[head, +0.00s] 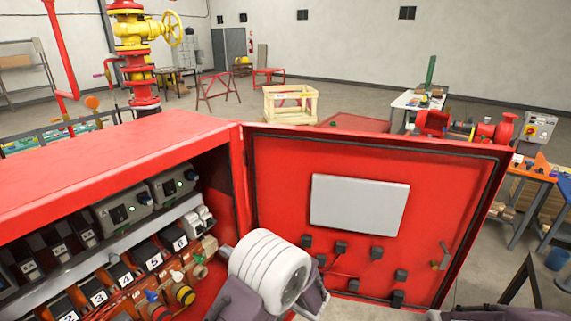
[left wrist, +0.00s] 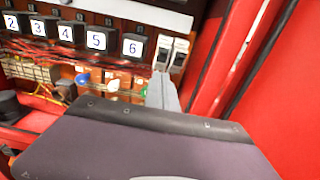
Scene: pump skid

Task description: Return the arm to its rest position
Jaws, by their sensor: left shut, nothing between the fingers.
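My left arm reaches in from the bottom of the head view, with a white ribbed section of my arm in front. My left gripper (head: 226,250) points into the open red cabinet (head: 120,150). Its grey fingers (left wrist: 163,92) are shut and empty in the left wrist view, in front of the numbered relays (left wrist: 97,40) and close to the white breakers (left wrist: 172,52). I cannot tell whether they touch anything. The dark gripper body hides the lower part of that view. My right gripper is not in view.
The cabinet door (head: 270,200) stands open on the right, with a grey panel (head: 359,205) and several small black parts. A terminal row with coloured knobs (head: 184,294) sits below the relays. Behind are a yellow valve (head: 135,30), a wooden crate (head: 290,105) and open floor.

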